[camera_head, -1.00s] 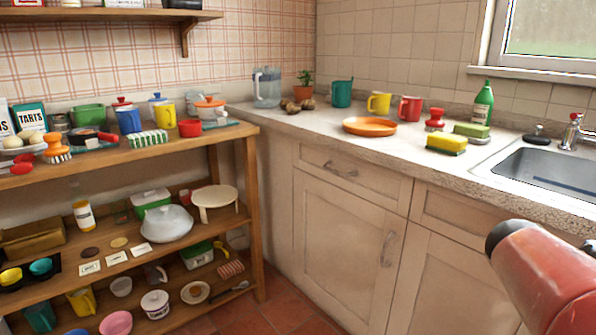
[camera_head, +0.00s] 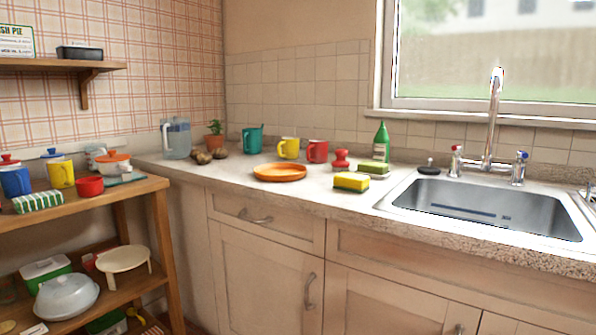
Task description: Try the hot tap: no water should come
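The sink (camera_head: 470,203) is a grey metal basin set in the worktop at the right, below the window. A tall chrome spout (camera_head: 493,110) rises behind it. The tap with a red-marked top (camera_head: 456,160) stands left of the spout, and the tap with a blue-marked top (camera_head: 519,167) stands right of it. No water shows at the spout. A blue strip lies on the basin floor. My gripper is not in view.
An orange plate (camera_head: 280,172) and mugs (camera_head: 289,148) are further left. A loaded wooden shelf (camera_head: 150,186) stands at the left. The worktop front edge is clear.

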